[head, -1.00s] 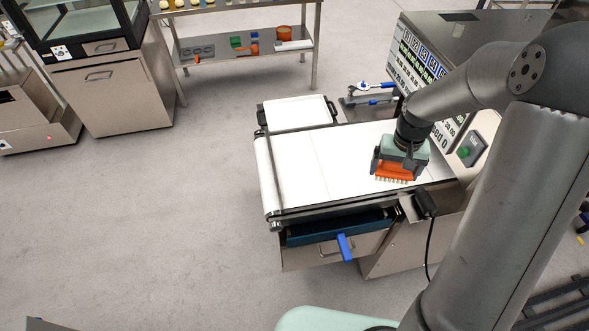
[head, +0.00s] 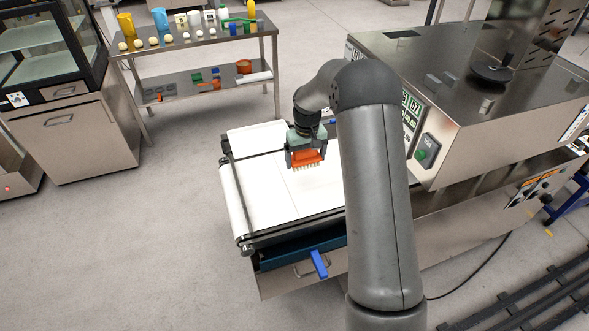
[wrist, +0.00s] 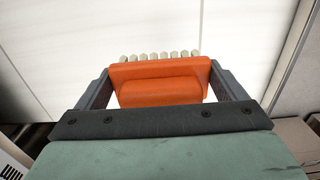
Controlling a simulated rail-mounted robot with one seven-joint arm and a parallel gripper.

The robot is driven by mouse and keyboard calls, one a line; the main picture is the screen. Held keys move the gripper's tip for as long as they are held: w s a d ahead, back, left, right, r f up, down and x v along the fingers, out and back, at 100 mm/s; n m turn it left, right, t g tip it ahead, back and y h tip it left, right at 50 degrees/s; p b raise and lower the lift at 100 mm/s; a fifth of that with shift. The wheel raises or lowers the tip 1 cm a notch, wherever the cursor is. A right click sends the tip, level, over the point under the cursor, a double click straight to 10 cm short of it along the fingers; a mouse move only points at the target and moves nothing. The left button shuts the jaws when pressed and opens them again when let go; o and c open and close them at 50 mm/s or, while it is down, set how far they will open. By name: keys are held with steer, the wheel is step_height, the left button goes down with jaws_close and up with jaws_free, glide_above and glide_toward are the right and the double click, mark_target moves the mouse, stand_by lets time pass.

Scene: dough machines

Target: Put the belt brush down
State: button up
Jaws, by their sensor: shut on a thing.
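The orange belt brush (head: 309,159) with pale bristles is held in my gripper (head: 305,158) over the white belt (head: 275,196). In the wrist view the brush (wrist: 160,80) sits between both fingers (wrist: 162,92), its bristles pointing away from my gripper. The fingers are shut on its sides. In the head view the bristles face down towards the belt. I cannot tell whether they touch it.
A steel machine (head: 455,85) stands to the right of the belt, with a green button on its side. A shelf table (head: 195,44) with several items stands behind. Floor at left is clear.

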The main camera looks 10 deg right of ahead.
mark_target(294, 181)
steer(key=a+f, duration=0.1)
steer(key=f, duration=0.1)
steer(key=w+a+f+p, duration=0.1)
steer(key=a+f, duration=0.1)
steer(key=shift+w+a+f+p, duration=0.15)
steer(key=shift+f+p, duration=0.15)
steer(key=shift+f, duration=1.3)
steer(key=shift+f, duration=0.25)
steer(key=o, duration=0.6)
steer(key=shift+r, duration=0.1)
steer(key=shift+r, duration=0.1)
